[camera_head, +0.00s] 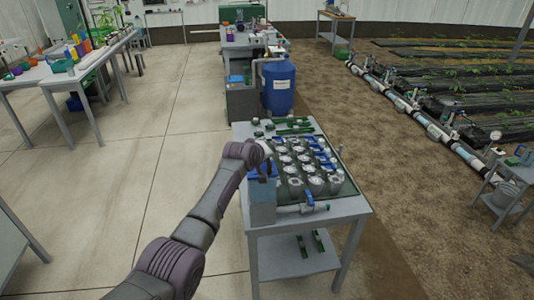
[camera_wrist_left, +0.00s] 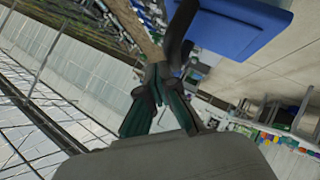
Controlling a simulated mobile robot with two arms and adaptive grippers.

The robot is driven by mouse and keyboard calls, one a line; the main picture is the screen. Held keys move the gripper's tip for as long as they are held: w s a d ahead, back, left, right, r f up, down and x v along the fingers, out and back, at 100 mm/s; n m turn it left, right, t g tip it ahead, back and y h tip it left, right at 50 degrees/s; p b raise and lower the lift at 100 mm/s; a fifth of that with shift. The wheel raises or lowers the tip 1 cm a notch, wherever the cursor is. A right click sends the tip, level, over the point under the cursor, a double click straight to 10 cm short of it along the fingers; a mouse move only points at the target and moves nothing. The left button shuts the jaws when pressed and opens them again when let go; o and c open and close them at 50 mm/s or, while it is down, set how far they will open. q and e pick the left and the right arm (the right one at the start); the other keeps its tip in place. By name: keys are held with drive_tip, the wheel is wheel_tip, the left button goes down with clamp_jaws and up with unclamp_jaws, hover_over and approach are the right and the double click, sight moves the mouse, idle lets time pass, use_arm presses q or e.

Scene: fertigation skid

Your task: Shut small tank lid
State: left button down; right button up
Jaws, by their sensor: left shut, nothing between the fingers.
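The small tank (camera_head: 262,214) is a grey-blue box at the front left corner of the grey table. A blue lid (camera_head: 272,171) shows at its top, partly covered by my left gripper; its exact angle is hard to tell in the head view. In the left wrist view, a flat blue panel that looks like the lid (camera_wrist_left: 238,27) fills the upper right, close beside the fingers. My left gripper (camera_head: 263,170) is at the lid; in the wrist view its fingers (camera_wrist_left: 163,77) are together and empty. I cannot tell whether they touch the lid. My right gripper is not in view.
The table (camera_head: 349,209) holds rows of round grey-white canisters (camera_head: 291,169) right of the tank, and a pipe with a blue-handled valve (camera_head: 308,197) at the front. A blue barrel (camera_head: 278,88) stands behind. The floor left of the table is clear.

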use_arm(q)
drive_tip(key=s+r+p, duration=0.2)
drive_tip(key=s+r, duration=0.5)
drive_tip(key=r, duration=0.3)
drive_tip(key=s+a+f+m+g+y+b, duration=0.1)
drive_tip(key=s+a+f, duration=0.15)
drive_tip(key=f, duration=1.05)
drive_tip(key=s+a+f+m+g+b, duration=0.1)
drive_tip(key=s+f, duration=0.3)
drive_tip(key=f, duration=0.9)
drive_tip(key=s+a+f+m+g+y+b, duration=0.1)
drive_tip(key=s+a+f+g, duration=0.1)
drive_tip(key=s+f, duration=0.65)
drive_tip(key=s+a+f+m+g+b, duration=0.15)
drive_tip(key=s+f, duration=0.35)
drive_tip(key=f, duration=0.7)
drive_tip(key=s+a+f+m+g, duration=0.1)
drive_tip(key=s+a+f, duration=0.2)
drive_tip(key=s+f, duration=0.5)
drive_tip(key=s+a+f+m+g+y+b, duration=0.1)
drive_tip(key=s+f, duration=0.7)
drive_tip(key=s, duration=1.5)
drive_tip(key=s+a+f+m+g+b, duration=0.1)
drive_tip(key=s+a+f, duration=0.4)
drive_tip(key=s, duration=1)
wheel_tip(320, 180, down, 3)
drive_tip(key=shift+s+m+g, duration=0.2)
drive_tip(key=shift+m+g, duration=0.55)
